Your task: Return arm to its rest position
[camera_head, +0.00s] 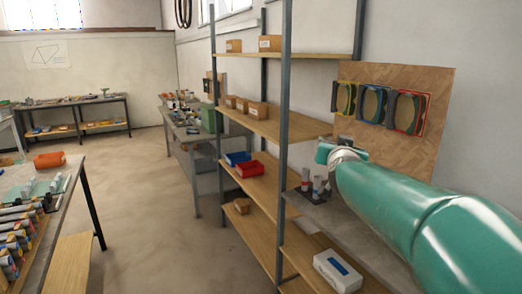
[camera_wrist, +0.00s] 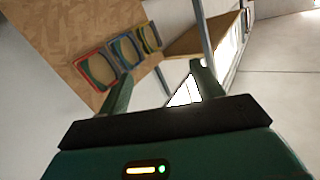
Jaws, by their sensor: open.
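My gripper (camera_wrist: 160,88) is open in the wrist view, with its two green fingers apart and nothing between them. In the head view my green arm reaches in from the lower right, and its far end is near the wooden board. The wooden board (camera_head: 395,150) stands against the wall. It bears a yellow-edged frame (camera_head: 345,98), a blue-edged frame (camera_head: 374,104) and a red-edged frame (camera_head: 408,112) in a row. The wrist view shows the same red-edged frame (camera_wrist: 97,69) and board (camera_wrist: 50,42) tilted, beyond the left finger. The fingers touch none of the frames.
A metal shelf rack (camera_head: 284,130) with wooden shelves stands beside my arm. It holds small boxes, a blue bin (camera_head: 237,158), a red bin (camera_head: 249,169) and a white box (camera_head: 337,271). A cluttered workbench (camera_head: 62,200) is at left. The floor (camera_head: 150,200) between is clear.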

